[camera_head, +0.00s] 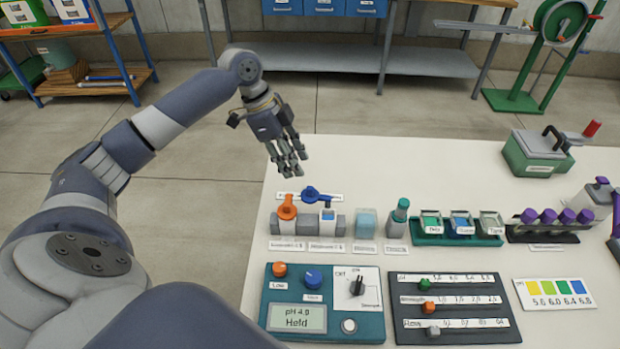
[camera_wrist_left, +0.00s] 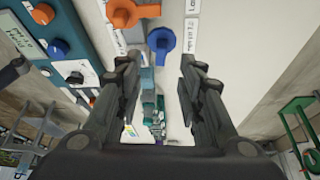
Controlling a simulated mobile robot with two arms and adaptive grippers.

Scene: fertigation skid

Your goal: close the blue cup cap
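A green tray (camera_head: 457,240) on the bench holds three small labelled cups in a row. The middle one is the blue cup (camera_head: 462,224), between a green cup (camera_head: 432,224) and a pale cup (camera_head: 491,224). Its cap is too small to tell whether it is raised or closed. My right gripper is not in view.
Orange (camera_head: 287,208) and blue (camera_head: 312,192) valve handles stand near my left gripper. A pale blue container (camera_head: 366,223) and a green-capped bottle (camera_head: 400,213) stand left of the tray. A purple-capped rack (camera_head: 545,232) stands right. A control panel (camera_head: 335,328) and slider board (camera_head: 460,322) lie in front.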

